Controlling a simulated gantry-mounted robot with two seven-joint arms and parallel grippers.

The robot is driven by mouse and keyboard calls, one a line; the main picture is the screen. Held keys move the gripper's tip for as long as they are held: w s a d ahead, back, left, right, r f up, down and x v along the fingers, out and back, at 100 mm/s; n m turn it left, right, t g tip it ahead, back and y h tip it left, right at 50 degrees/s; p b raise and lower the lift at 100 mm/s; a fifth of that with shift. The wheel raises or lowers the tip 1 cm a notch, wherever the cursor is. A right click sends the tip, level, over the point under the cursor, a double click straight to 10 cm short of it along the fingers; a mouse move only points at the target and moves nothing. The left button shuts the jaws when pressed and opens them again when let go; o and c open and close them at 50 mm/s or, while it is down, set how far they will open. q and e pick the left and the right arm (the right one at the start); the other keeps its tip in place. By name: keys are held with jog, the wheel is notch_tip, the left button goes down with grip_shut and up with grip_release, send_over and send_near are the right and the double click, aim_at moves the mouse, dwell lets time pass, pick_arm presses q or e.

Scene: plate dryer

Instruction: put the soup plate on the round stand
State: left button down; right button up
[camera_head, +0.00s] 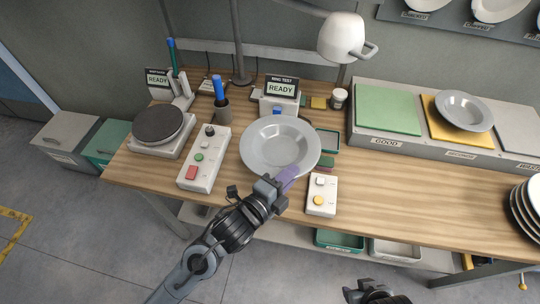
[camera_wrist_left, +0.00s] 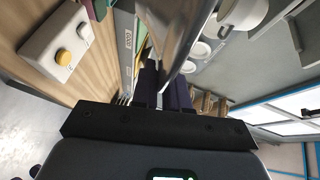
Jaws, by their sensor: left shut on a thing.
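A pale grey soup plate (camera_head: 262,158) is near the middle of the bench, face up in the head view. My left gripper (camera_head: 287,179) is shut on its near right rim. In the left wrist view the plate (camera_wrist_left: 176,30) shows edge-on between the dark fingers (camera_wrist_left: 163,88). I cannot tell how high it is above the wood. A round stand with a dark disc top (camera_head: 158,124) is at the left of the bench, bare and apart from the plate. My right gripper (camera_head: 375,294) shows only partly at the bottom edge; its fingers are not clear.
A button box (camera_head: 204,160) lies between stand and plate; another box (camera_head: 321,196) is right of the gripper. A ring test sign (camera_head: 281,88) and a lamp (camera_head: 342,38) are behind. A second soup plate (camera_head: 464,110) sits on a yellow pad. Stacked plates (camera_head: 525,210) are far right.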

aim_at(276, 155)
pick_arm(q)
jog(key=shift+w+f, duration=0.25)
jog(key=w+a+f, duration=0.1)
jog(key=w+f, duration=0.1)
jog(key=w, duration=0.1)
jog(key=w+a+f, duration=0.1)
jog(key=w+f, duration=0.1)
jog(key=w, duration=0.2)
jog(key=w+a+f+b, duration=0.1)
jog(key=w+f, duration=0.1)
jog(key=w, duration=0.1)
jog(key=shift+w+a+f, duration=0.1)
jog(key=shift+w+a, duration=0.05)
jog(key=shift+f, duration=2.1)
jog(key=shift+b, duration=0.3)
jog(key=c, duration=1.6)
grip_release()
jog(key=shift+f, duration=0.25)
jog(key=o, duration=0.5)
jog(key=shift+c, duration=0.2)
